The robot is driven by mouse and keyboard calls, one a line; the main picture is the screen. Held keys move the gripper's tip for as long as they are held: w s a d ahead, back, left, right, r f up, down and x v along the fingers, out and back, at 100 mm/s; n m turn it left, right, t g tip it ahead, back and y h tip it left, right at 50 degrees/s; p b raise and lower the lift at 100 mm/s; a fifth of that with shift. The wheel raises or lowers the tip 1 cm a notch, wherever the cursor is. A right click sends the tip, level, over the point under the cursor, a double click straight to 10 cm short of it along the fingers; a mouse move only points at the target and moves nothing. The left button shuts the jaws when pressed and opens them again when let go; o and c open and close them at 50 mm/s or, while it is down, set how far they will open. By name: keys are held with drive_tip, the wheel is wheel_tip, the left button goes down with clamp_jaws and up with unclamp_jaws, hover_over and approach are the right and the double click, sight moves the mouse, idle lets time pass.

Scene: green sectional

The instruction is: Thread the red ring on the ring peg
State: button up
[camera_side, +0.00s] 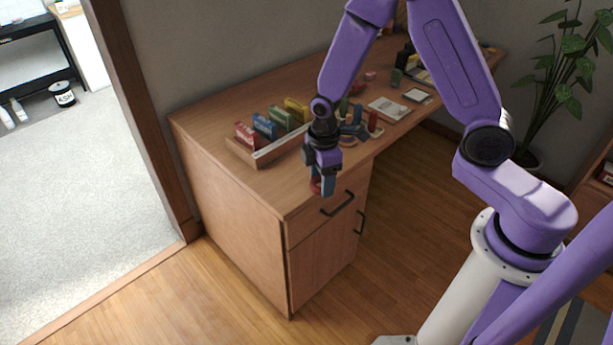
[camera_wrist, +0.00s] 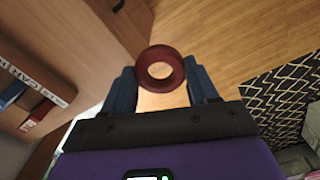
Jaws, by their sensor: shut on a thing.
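The red ring (camera_wrist: 160,53) is held between the two blue fingers of my gripper (camera_wrist: 162,84) in the wrist view, with its hole facing the camera and wood floor showing through it. In the side view my gripper (camera_side: 322,186) hangs in front of the desk's front edge, beside the drawer, and only a little of the red ring (camera_side: 314,186) shows at the fingertips. Behind my gripper on the desk, a group of upright coloured pieces, green, blue and red (camera_side: 372,121), stands partly hidden by my wrist. I cannot tell which is the ring peg.
A wooden rack (camera_side: 240,152) of coloured books or boxes stands at the desk's left end. A notepad (camera_side: 390,108) and small blocks lie farther right. The desk (camera_side: 210,118) has a drawer handle (camera_side: 338,203) near my gripper. The front left desk top is clear.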

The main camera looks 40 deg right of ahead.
drive_tip(key=s, duration=0.1)
wheel_tip(320, 180, up, 3)
drive_tip(key=m, duration=0.5)
hover_over(349, 114)
drive_tip(key=shift+s+r, duration=0.1)
drive_tip(key=shift+f, duration=3.95)
